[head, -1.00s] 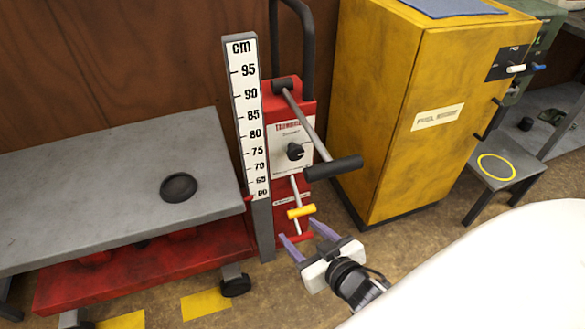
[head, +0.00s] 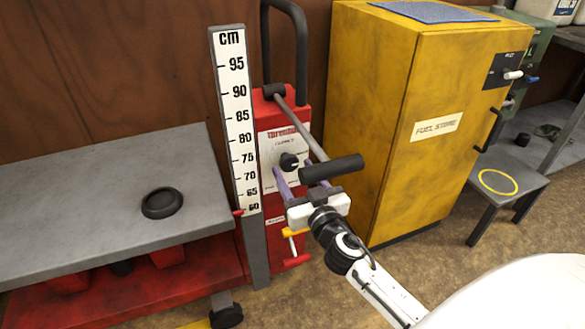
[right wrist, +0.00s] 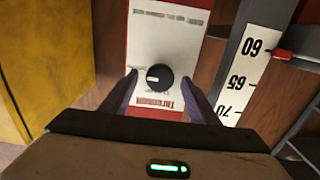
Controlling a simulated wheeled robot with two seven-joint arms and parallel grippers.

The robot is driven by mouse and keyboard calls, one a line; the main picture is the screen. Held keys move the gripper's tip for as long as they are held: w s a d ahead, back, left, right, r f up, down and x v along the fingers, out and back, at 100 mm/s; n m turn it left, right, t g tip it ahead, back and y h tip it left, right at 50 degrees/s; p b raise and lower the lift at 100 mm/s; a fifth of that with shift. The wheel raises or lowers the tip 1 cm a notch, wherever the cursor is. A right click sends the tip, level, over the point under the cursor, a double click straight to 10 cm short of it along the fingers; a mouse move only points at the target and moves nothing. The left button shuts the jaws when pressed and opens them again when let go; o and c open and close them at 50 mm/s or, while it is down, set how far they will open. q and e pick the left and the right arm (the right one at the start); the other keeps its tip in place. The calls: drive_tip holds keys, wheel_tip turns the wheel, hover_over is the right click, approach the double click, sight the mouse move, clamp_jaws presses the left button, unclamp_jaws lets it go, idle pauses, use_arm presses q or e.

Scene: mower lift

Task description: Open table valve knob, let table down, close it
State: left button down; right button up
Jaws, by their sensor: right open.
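The black valve knob (head: 289,162) sits on the white panel of the red lift column (head: 262,125). In the right wrist view the knob (right wrist: 159,77) lies between and beyond my fingertips, apart from both. My right gripper (head: 283,178) is open and empty in front of the panel, its purple fingers pointing at the knob; it also shows in the right wrist view (right wrist: 163,85). The grey lift table (head: 90,190) stands at left, with a black round dish (head: 162,203) on it. The scale (head: 238,125) has a red pointer near 60. My left gripper is not in view.
A black-gripped lever (head: 332,168) juts out just above my right gripper. A yellow fuel cabinet (head: 385,130) stands close on the right. A small stool (head: 500,180) stands beyond it.

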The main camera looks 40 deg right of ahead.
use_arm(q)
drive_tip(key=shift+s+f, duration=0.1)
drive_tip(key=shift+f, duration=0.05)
use_arm(e)
drive_tip(key=shift+x, duration=0.85)
drive_tip(key=c, duration=1)
